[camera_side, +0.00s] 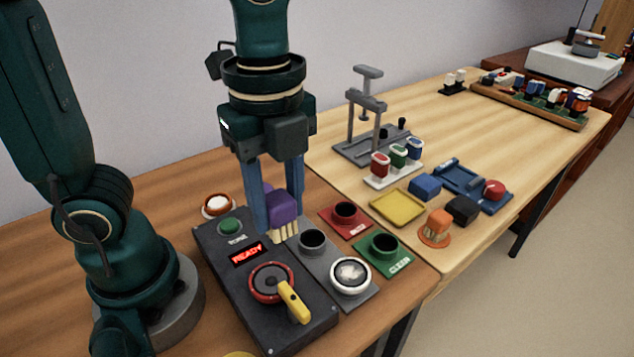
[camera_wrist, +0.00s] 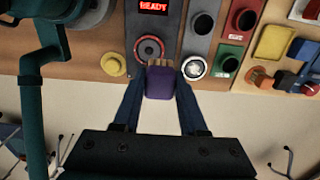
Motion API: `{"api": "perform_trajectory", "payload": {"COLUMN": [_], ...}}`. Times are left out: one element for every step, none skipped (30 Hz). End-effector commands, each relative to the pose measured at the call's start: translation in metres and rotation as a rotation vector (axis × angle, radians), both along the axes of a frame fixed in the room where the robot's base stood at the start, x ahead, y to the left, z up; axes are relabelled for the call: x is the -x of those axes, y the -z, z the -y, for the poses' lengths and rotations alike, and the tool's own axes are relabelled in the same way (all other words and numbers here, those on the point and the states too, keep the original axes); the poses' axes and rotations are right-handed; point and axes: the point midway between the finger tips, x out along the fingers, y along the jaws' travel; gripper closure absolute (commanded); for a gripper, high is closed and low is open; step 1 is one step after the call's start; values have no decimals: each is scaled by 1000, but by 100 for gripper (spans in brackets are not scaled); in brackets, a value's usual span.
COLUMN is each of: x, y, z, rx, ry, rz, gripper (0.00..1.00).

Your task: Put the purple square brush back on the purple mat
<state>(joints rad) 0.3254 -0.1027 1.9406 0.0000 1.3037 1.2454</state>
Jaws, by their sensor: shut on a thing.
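The purple square brush (camera_side: 284,206) is between the blue fingers of my gripper (camera_side: 279,214), with its pale bristles pointing down. My gripper is shut on it and holds it above the dark control box, near its right edge in the side view. In the wrist view, the brush (camera_wrist: 160,84) sits between the fingertips of my gripper (camera_wrist: 160,90), its bristles towards the top of the picture. I see no purple mat in either view.
The control box (camera_side: 215,252) has a READY display and a yellow-handled dial (camera_side: 292,300). Beside it are a grey plate (camera_side: 325,262), red (camera_side: 325,214) and green (camera_side: 400,264) socket plates. Further right are a yellow tray (camera_side: 397,207), an orange brush (camera_side: 434,228) and a grey stand (camera_side: 366,105).

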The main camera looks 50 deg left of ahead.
Motion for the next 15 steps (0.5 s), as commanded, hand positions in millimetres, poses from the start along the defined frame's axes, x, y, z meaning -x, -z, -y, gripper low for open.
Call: {"api": "perform_trajectory", "payload": {"x": [0, -1, -3, -5, -8, -13, -17, -21, -27, -32, -36, -42, -46, -50, -54], "y": [0, 0, 0, -1, -1, -1, 0, 0, 0, 1, 2, 2, 3, 4, 5], "z": [0, 0, 1, 2, 2, -3, -6, -11, -18, -24, -30, -40, -48, -57, -68], "rx": [0, 0, 0, 1, 1, 0, 0, 0, 0, 0, 0, 0, 0, 0, 0], "ry": [-3, -8, -16, -23, -37, -75, -103, -135, -182, -220, -260, -316, -360, -404, -461], "rz": [0, 0, 0, 1, 1, 0, 0, 0, -1, -1, 0, -1, -1, 0, 1], "gripper": [100, 100, 100, 100, 100, 100, 100, 100, 100, 100, 100, 100, 100, 100, 100]}}
